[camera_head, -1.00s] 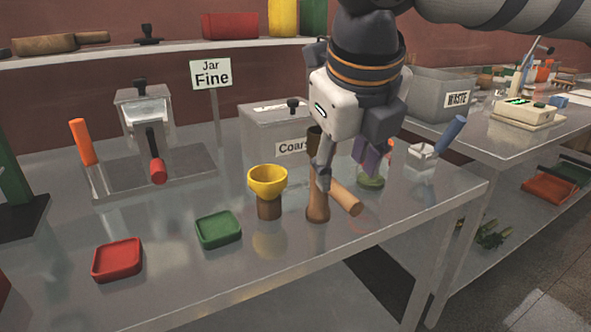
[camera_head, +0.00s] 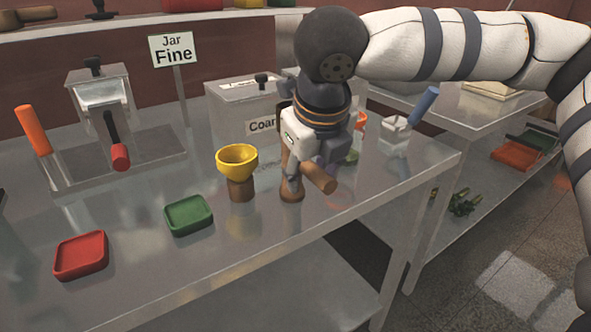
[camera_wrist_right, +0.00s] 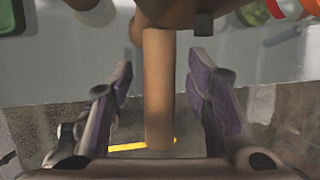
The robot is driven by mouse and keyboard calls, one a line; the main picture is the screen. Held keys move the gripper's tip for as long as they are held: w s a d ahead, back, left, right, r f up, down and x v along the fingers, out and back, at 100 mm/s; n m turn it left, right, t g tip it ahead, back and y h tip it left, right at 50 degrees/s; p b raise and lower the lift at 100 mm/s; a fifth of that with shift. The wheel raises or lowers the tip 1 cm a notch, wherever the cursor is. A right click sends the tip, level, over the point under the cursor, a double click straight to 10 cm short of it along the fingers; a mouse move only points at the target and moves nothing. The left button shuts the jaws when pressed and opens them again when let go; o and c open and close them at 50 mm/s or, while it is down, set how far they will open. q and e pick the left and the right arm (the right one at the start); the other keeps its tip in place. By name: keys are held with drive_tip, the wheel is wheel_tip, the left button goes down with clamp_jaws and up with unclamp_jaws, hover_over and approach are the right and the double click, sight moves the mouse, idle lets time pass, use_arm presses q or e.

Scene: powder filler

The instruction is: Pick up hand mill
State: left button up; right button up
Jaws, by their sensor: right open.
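The hand mill (camera_head: 291,193) is a brown wooden body standing on the steel table, with a round tan handle (camera_head: 319,177) sticking out toward the front right. Its upper part is mostly hidden behind my right gripper (camera_head: 307,170). In the right wrist view the handle (camera_wrist_right: 158,95) runs down the middle between the two purple-padded fingers of my right gripper (camera_wrist_right: 160,72). The fingers are open, with a visible gap on both sides of the handle. The mill's body (camera_wrist_right: 175,12) is at the top edge of that view. My left gripper is out of view.
A yellow funnel cup (camera_head: 237,162) stands close left of the mill. Green (camera_head: 189,215) and red (camera_head: 81,255) trays lie further left. A grey "Coarse" box (camera_head: 232,108) is behind. A white holder with blue handle (camera_head: 397,131) is right. The table's front edge is near.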

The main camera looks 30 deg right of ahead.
clamp_jaws()
drive_tip(key=shift+r, duration=0.1)
